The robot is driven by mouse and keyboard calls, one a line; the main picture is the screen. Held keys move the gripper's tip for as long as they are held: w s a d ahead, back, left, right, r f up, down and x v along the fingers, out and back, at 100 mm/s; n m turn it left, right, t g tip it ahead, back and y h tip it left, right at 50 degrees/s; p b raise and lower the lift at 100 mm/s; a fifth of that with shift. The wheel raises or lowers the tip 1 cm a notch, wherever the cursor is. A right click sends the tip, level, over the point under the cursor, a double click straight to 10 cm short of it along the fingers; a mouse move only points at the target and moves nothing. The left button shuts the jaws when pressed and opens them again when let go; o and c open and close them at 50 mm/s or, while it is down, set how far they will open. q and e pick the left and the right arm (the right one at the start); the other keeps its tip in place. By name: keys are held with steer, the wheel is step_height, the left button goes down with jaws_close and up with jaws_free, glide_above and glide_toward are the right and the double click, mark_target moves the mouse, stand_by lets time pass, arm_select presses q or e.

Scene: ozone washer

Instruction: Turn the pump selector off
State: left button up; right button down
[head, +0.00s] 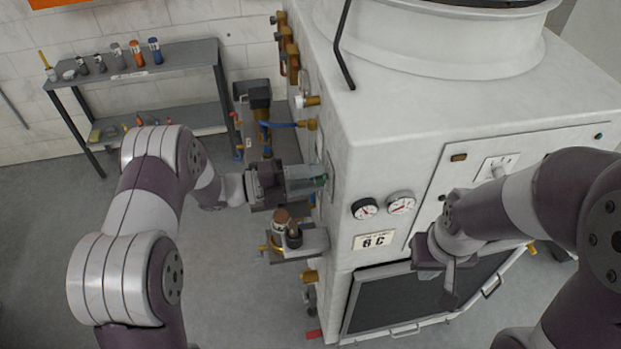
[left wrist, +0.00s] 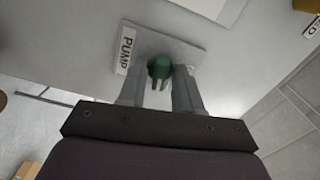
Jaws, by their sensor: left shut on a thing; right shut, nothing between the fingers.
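The pump selector is a green knob (left wrist: 160,70) on a grey plate (left wrist: 188,52) with a white label (left wrist: 126,52) reading PUMP, seen in the left wrist view. In the head view the green knob (head: 322,180) shows at the left side of the white machine (head: 400,110). My left gripper (left wrist: 160,88) is shut on the knob, with a finger on each side of it; it also shows in the head view (head: 312,180). My right gripper (head: 448,290) is shut and empty in front of the machine's lower dark panel.
Two gauges (head: 384,206) and a temperature sign (head: 373,241) are on the machine's front. Brass valves and pipes (head: 290,50) line its left side, above and below my left gripper. A grey shelf (head: 190,58) with bottles stands at the back left. The floor at left is clear.

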arm_select(q)
steer(key=n+p, duration=0.1)
steer(key=n, duration=1.4)
steer(key=shift+n, duration=0.4)
steer(key=shift+f+n, duration=0.1)
steer(key=shift+n, duration=0.2)
steer(key=o, duration=0.7)
steer(key=b+v, duration=0.4)
steer(key=v, duration=0.8)
steer(key=shift+a, duration=0.35)
